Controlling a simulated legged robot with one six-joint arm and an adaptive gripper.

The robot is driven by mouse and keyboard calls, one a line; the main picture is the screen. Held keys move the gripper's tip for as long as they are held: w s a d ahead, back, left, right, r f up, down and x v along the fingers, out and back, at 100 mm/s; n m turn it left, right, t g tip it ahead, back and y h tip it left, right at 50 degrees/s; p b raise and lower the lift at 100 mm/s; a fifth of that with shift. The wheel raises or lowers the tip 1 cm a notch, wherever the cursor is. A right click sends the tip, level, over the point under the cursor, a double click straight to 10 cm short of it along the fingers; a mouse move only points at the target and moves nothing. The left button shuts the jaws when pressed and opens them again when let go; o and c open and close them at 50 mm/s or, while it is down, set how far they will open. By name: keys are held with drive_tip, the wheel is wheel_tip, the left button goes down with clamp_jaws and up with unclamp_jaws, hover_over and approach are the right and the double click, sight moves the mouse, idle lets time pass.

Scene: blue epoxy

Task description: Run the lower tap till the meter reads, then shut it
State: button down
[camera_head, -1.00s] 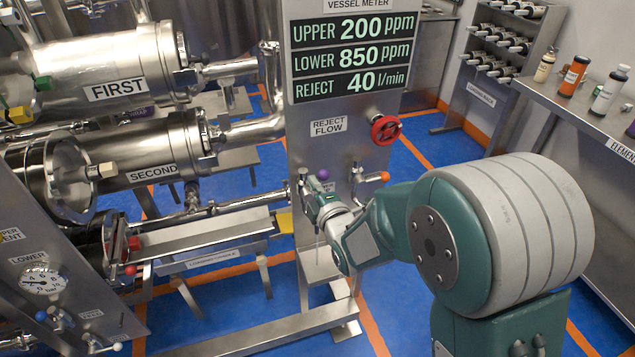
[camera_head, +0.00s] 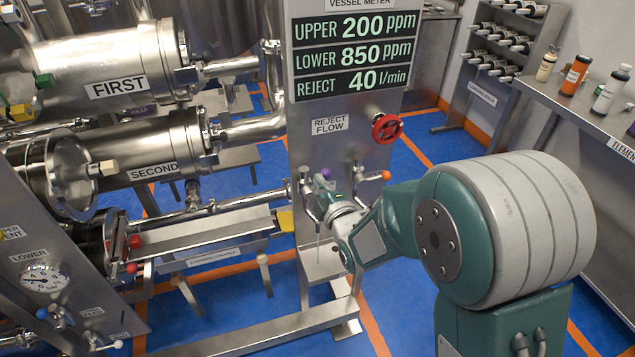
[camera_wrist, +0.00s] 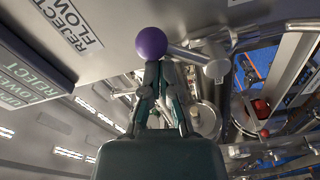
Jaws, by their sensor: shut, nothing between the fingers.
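A tap with a purple ball knob (camera_head: 326,174) stands on the meter panel's front under the red wheel. In the wrist view the purple ball (camera_wrist: 151,43) sits at the end of a metal lever (camera_wrist: 190,54). My gripper (camera_wrist: 162,68) is shut and empty, its fingertips right at the ball's underside; I cannot tell if they touch. In the head view my gripper (camera_head: 322,190) partly hides this tap. A thin pale line, perhaps water, runs down below it. A second tap has an orange knob (camera_head: 386,175). The vessel meter (camera_head: 352,55) reads upper 200 ppm, lower 850 ppm, reject 40 l/min.
A red wheel (camera_head: 387,128) sits beside the reject flow label (camera_head: 330,124). Steel vessels marked first (camera_head: 105,65) and second (camera_head: 130,155) lie at left. A bench (camera_head: 590,115) with bottles stands at right. A metal base rail (camera_head: 270,330) runs along the blue floor.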

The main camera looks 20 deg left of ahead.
drive_tip(key=d+f+m, duration=0.1)
drive_tip(key=m, duration=0.1)
drive_tip(key=w+d+f+m, duration=0.1)
drive_tip(key=m, duration=0.2)
drive_tip(key=f+m, duration=0.1)
drive_tip(key=m, duration=0.2)
drive_tip(key=shift+w+d+t, duration=0.3)
drive_tip(key=shift+w+d, duration=0.05)
drive_tip(key=shift+d, duration=0.05)
drive_tip(key=shift+f, duration=0.15)
idle(0.6)
